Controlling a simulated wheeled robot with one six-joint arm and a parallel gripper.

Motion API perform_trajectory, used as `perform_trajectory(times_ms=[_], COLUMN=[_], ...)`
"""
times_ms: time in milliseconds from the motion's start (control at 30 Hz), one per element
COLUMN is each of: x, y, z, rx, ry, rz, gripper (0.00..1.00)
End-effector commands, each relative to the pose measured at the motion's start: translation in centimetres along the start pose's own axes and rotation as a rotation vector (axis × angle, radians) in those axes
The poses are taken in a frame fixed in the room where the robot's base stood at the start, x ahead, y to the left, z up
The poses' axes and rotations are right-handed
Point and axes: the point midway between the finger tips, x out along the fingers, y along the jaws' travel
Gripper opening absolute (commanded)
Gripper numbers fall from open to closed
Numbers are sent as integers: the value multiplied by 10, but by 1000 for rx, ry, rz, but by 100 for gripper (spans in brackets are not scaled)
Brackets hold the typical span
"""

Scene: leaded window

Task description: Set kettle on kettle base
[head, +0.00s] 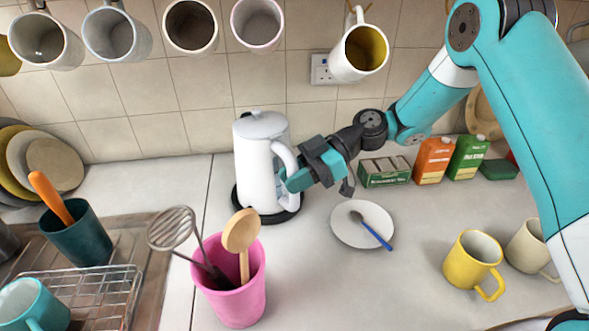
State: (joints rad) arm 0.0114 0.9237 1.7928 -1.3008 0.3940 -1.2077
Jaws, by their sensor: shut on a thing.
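The white kettle (258,165) stands upright at the back of the counter, left of the middle in the head view. The black round kettle base (284,214) shows as a dark rim around the kettle's foot. The kettle appears to be on the base or just above it; I cannot tell if it is fully seated. My gripper (292,180) reaches in from the right and is shut on the kettle's handle. The fingers hide part of the handle.
A pink pot (238,300) with utensils stands in front. A white plate (345,232) with a blue spoon (372,231) lies to the right. Mugs (359,52) hang above. A tea box (384,172) and cartons (433,160) stand by the wall. A yellow mug (473,259) is at right.

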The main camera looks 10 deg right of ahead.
Motion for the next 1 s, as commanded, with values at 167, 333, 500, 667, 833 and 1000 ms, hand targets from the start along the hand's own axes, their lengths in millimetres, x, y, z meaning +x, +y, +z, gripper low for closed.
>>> perform_trajectory(times_ms=[167, 333, 500, 667, 833, 1000], x=[0, 0, 0, -5, -35, -69], y=[0, 0, 0, 1, 5, 8], z=[0, 0, 0, 6, 8, 4], rx=[0, 0, 1, 1, -4, -1], ry=[0, 0, 0, 1, -1, 0], rz=[0, 0, 0, 3, 6, 5], gripper=[33, 50, 50, 50, 50, 50])
